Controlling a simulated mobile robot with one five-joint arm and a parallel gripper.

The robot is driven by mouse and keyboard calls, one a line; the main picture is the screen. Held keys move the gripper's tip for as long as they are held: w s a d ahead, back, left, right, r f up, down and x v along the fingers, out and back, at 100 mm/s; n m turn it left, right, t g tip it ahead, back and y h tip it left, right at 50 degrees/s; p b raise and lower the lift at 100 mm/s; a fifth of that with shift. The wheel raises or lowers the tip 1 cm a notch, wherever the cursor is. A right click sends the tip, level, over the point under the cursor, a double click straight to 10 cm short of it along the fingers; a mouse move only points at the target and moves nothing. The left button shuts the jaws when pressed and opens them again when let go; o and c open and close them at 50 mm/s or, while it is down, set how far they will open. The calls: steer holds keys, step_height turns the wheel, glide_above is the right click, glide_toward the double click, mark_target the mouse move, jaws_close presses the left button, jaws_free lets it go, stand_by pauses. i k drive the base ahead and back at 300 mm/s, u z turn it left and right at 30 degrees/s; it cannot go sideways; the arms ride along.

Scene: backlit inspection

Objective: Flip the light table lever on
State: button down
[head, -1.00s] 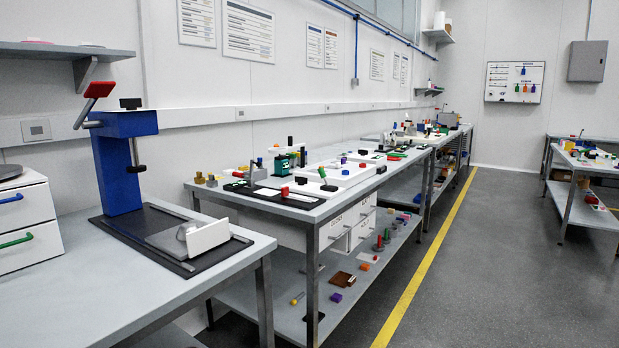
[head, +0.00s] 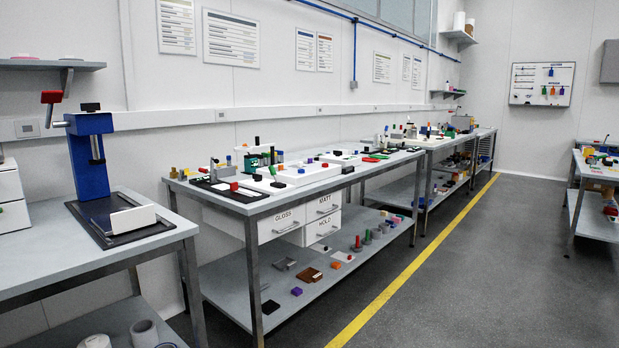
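No light table or lever can be picked out for certain. Flat white panels (head: 310,172) lie on top of the long grey bench (head: 244,209) in the middle, with small handles and blocks on and around them. At this distance I cannot tell whether one is the light table, or how its lever is set. My gripper is not in view.
A blue press (head: 90,165) with a red-tipped handle stands on the near left bench (head: 120,252). Drawers (head: 323,205) hang under the middle bench. Open grey floor (head: 450,290) with a yellow line (head: 400,285) lies to the right.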

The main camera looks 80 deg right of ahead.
mark_target(272, 169)
steer(key=k, duration=0.7)
steer(key=z, duration=0.95)
steer(key=i, duration=0.7)
